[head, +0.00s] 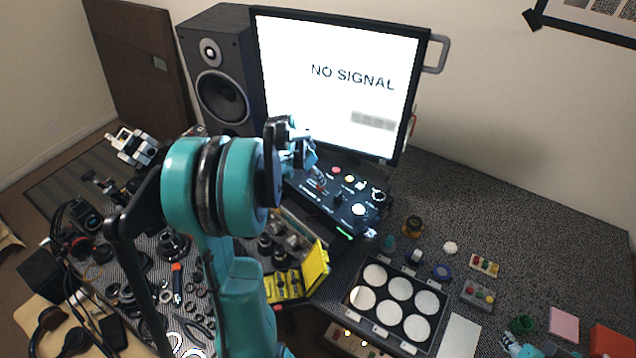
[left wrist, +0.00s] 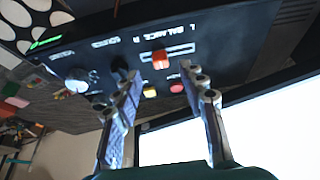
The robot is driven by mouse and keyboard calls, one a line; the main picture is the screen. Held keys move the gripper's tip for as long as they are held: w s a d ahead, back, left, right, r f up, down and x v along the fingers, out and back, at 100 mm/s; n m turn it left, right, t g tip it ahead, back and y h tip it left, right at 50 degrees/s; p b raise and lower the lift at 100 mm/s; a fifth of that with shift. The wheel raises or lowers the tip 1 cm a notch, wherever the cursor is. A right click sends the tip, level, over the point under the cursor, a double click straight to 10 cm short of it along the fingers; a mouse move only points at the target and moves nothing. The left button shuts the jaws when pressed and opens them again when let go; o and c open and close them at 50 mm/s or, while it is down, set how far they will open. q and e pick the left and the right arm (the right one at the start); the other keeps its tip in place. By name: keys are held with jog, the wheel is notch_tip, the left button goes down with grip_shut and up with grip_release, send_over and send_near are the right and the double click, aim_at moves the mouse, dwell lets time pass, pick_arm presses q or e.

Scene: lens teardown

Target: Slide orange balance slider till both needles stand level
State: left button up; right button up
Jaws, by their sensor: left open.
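The orange balance slider (left wrist: 160,58) sits in a slot on a black control panel (head: 335,200), with an upside-down "BALANCE" label beside it in the left wrist view. My left gripper (left wrist: 161,72) is open, its fingertips either side of the slider in that picture; no grip on it shows. In the head view my left gripper (head: 300,150) is over the panel's far left part, below the screen, and my arm hides part of the panel. I cannot make out the needles in either view. A teal and pale piece at the bottom right edge may be my right gripper (head: 520,345); its jaws are unclear.
A monitor (head: 340,75) reading "NO SIGNAL" stands right behind the panel, with a speaker (head: 220,80) to its left. Knobs and coloured buttons surround the slider. A yellow case (head: 315,265) and a tray of white discs (head: 430,300) lie nearer.

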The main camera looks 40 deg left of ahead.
aim_at(318, 191)
pick_arm(q)
jog(key=b+x, duration=0.1)
jog(key=x, duration=0.5)
jog(key=shift+r, duration=0.1)
grip_shut()
